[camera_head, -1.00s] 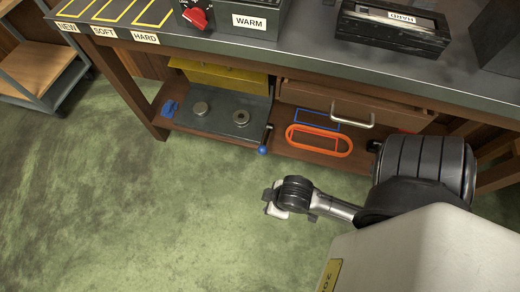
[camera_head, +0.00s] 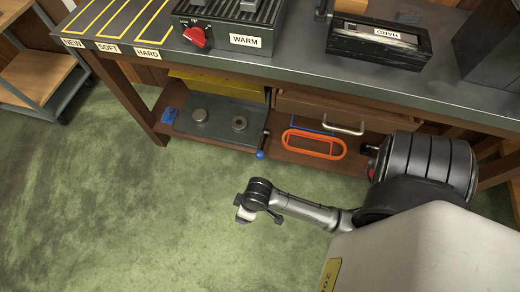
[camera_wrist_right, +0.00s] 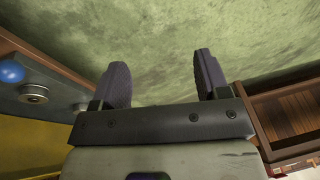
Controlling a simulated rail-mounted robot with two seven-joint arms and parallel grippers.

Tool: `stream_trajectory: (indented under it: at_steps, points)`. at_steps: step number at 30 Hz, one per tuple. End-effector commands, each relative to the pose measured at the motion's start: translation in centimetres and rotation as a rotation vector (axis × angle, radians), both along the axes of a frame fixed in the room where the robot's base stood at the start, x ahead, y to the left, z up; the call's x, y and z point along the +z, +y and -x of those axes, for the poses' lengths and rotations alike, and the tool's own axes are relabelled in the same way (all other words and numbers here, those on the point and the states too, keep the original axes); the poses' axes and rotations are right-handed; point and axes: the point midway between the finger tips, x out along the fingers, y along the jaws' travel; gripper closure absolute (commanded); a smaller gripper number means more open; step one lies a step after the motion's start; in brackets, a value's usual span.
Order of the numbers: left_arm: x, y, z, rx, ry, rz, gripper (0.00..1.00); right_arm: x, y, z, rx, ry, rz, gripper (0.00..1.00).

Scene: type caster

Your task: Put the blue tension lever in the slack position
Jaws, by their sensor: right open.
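The blue tension lever (camera_head: 260,155) shows as a blue ball knob on a short dark arm. It is at the front right corner of a grey plate (camera_head: 200,139) with two round metal rollers, on the low shelf. My right gripper (camera_head: 243,214) is over the floor in front of the shelf, apart from the knob. Its fingers (camera_wrist_right: 160,60) are open, with only floor showing between them. My left gripper is not in view.
An orange belt loop (camera_head: 314,144) lies right of the lever on the shelf, below a drawer (camera_head: 340,113). A table leg (camera_head: 135,100) stands left. The bench top (camera_head: 290,65) overhangs the shelf. The green floor in front is clear.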

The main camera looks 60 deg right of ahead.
Motion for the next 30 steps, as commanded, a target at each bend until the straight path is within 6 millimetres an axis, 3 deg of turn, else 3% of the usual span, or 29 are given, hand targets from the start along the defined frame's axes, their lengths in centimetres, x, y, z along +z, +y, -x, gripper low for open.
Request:
stream_trajectory:
  at_steps: [3,7,13,17,22,26,30]
  points:
    - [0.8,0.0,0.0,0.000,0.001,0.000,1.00,-4.1,2.4,-1.5,-0.033,-0.027,-0.135,0.31]
    - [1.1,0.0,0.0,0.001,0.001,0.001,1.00,-8.2,4.3,-3.0,-0.124,-0.124,-0.278,0.31]
    - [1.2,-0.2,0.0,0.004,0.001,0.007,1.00,-13.2,4.1,-3.9,-0.347,-0.320,-0.388,0.31]
    - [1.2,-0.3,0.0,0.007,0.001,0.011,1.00,-15.6,2.0,-3.8,-0.521,-0.468,-0.379,0.31]
    - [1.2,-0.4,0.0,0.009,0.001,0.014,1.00,-17.2,-2.7,-2.7,-0.747,-0.683,-0.273,0.31]
    - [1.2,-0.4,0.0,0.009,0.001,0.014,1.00,-17.0,-6.7,-1.3,-0.902,-0.860,-0.137,0.31]
    - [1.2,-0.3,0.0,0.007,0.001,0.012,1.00,-15.3,-10.3,0.1,-1.028,-1.045,0.018,0.31]
